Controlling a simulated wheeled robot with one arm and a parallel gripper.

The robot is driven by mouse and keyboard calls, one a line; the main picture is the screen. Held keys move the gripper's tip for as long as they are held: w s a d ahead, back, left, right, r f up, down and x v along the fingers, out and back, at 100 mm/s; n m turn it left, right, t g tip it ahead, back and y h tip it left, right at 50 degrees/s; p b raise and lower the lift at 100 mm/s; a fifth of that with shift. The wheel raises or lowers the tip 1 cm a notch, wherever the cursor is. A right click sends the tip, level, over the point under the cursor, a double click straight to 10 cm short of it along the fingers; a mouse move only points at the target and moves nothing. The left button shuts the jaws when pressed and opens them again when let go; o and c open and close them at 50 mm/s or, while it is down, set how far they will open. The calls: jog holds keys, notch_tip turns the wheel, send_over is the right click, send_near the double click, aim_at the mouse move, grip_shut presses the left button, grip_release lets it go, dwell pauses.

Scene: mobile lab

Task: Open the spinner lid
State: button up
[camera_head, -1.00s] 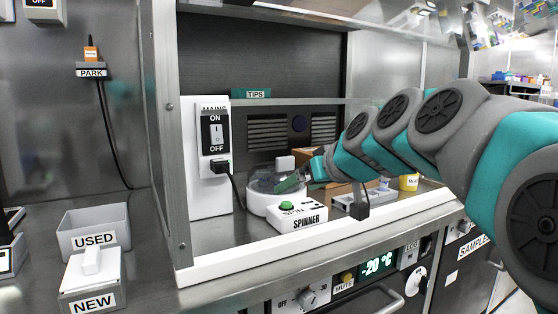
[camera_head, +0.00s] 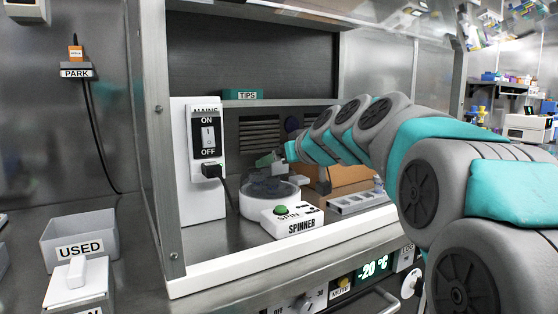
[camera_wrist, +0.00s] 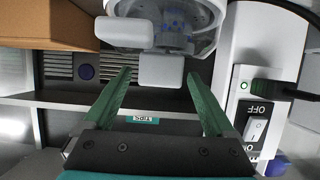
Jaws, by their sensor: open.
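The spinner (camera_head: 254,205) is a round white machine with a see-through top (camera_head: 268,186). A front box (camera_head: 291,219) carries its name and a green button (camera_head: 281,211). My gripper (camera_head: 266,161) is open, with green fingers just above the spinner's back part. In the wrist view, which is upside down, my gripper (camera_wrist: 158,74) has a pale block (camera_wrist: 161,70) at the spinner's rim between its fingertips, with gaps on both sides. A second pale block (camera_wrist: 124,33) lies closer to the camera. I cannot tell which block belongs to the lid.
The mains switch box (camera_head: 203,170) stands left of the spinner, its cable (camera_head: 232,189) running toward it. A brown box (camera_head: 347,177) and a grey tray (camera_head: 357,201) are on the right. A metal post (camera_head: 152,120) and white front sill (camera_head: 290,255) frame the bench.

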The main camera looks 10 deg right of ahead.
jog(key=shift+c, duration=0.3)
grip_shut()
dwell(0.5)
